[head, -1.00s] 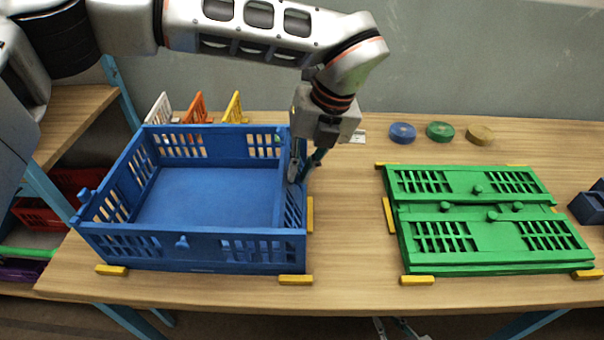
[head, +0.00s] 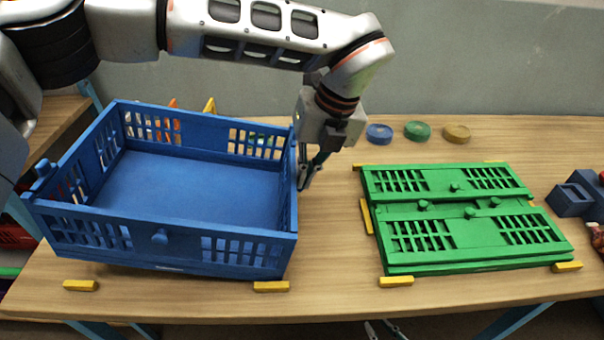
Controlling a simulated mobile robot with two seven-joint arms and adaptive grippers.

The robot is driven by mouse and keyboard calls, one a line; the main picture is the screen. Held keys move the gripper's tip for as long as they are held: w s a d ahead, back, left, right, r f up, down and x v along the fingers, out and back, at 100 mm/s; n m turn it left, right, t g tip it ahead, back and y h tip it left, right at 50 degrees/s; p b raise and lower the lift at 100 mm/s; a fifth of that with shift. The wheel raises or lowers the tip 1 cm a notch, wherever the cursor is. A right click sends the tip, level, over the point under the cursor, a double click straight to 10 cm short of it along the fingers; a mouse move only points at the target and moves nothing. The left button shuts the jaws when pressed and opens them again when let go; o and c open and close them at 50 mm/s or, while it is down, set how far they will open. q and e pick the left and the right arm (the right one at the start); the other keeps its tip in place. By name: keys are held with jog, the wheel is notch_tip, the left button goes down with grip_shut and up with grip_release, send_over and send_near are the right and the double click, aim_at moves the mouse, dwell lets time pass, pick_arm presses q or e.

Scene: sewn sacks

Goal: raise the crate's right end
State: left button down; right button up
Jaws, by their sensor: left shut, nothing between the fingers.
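The blue crate (head: 160,245) stands at the left of the table. It is tilted: its left end is off the table, above the yellow block near its front left corner. Its right end (head: 293,205) shows nearly edge-on, so its exact angle is hard to tell. My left gripper (head: 304,184) is shut and empty, fingers down, at the outer side of the right end. I cannot tell whether it touches. My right gripper (head: 388,330) is partly cut off at the bottom edge, below the table's front, with its fingers apart.
Folded green crates (head: 480,238) lie to the right between yellow blocks (head: 397,281). Blue, green and tan discs (head: 417,130) lie at the back. A dark blue box (head: 572,200) is at the far right. Bare table lies between the crates.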

pick_arm(q)
jog(key=shift+s+a+f, duration=0.2)
jog(key=shift+f, duration=0.3)
jog(key=shift+s+a+f, duration=0.15)
jog(key=shift+a+f, duration=0.05)
jog(key=shift+f, duration=0.3)
jog(key=c, duration=2.3)
grip_release()
jog(key=shift+a, duration=0.15)
jog(key=shift+o, duration=1.6)
jog(key=shift+w+f, duration=0.1)
jog(key=shift+c, duration=0.2)
jog(key=r, duration=1.1)
jog(key=shift+w+d+r, duration=0.2)
jog(key=shift+w+r, duration=0.2)
jog(key=shift+c, duration=1.4)
